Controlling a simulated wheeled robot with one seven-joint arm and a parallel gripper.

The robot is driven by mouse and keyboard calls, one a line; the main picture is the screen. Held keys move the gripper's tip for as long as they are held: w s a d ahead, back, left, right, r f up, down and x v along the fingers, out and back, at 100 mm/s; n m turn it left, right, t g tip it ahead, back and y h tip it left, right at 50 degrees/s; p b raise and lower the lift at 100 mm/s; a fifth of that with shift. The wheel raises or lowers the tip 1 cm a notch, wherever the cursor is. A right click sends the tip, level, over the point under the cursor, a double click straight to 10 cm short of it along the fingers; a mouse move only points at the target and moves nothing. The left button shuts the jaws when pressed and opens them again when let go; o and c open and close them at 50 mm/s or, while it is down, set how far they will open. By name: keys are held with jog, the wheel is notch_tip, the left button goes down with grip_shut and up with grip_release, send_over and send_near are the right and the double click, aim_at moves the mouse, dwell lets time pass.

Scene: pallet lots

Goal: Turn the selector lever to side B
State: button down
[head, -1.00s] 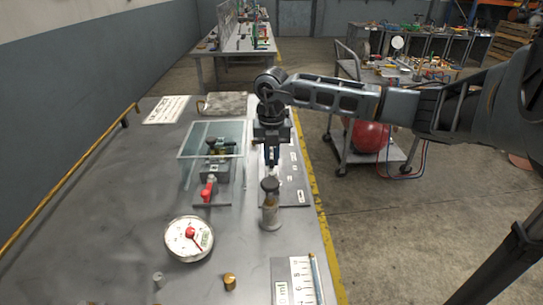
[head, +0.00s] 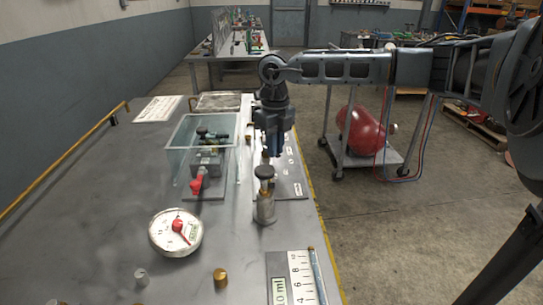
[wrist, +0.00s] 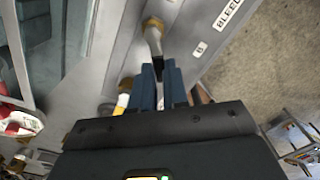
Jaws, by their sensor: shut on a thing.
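The selector lever (wrist: 153,38) is a pale metal handle with a brass-coloured end, seen in the wrist view over a grey label panel. My gripper (wrist: 160,72) has dark blue fingers that are shut on the lever's near end. A small "B" label (wrist: 200,48) lies to the right of the lever. In the head view my gripper (head: 275,155) points down over the labelled panel (head: 294,186) at the bench's right side, and it hides the lever there.
A clear open box (head: 178,150) over a valve block with a red handle (head: 196,184) stands left of my gripper. A metal cylinder with a dark knob (head: 265,208) stands close in front. A round gauge (head: 175,232) lies nearer. The bench's left part is clear.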

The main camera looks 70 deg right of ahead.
jog(key=n+b, duration=0.1)
jog(key=n, duration=0.1)
jog(key=d+n+b, duration=0.1)
jog(key=b, duration=0.1)
jog(key=d+n+b, duration=0.1)
jog(key=n, duration=0.1)
jog(key=shift+s+f+n, duration=0.2)
jog(key=shift+s+n, duration=0.05)
jog(key=shift+n, duration=0.05)
jog(key=shift+w+d+r+n+b, duration=0.1)
jog(key=shift+d+n+b, duration=0.25)
jog(key=shift+n, duration=0.5)
jog(key=shift+d+r+n+b, duration=0.15)
jog(key=shift+n+b, duration=0.35)
jog(key=shift+n, duration=0.3)
jog(key=shift+w+d+f+n+b, duration=0.1)
jog(key=shift+d+n+b, duration=0.25)
jog(key=shift+n, duration=0.5)
jog(key=c, duration=1.1)
grip_release()
jog(key=shift+r, duration=3.95)
jog(key=shift+r, duration=0.1)
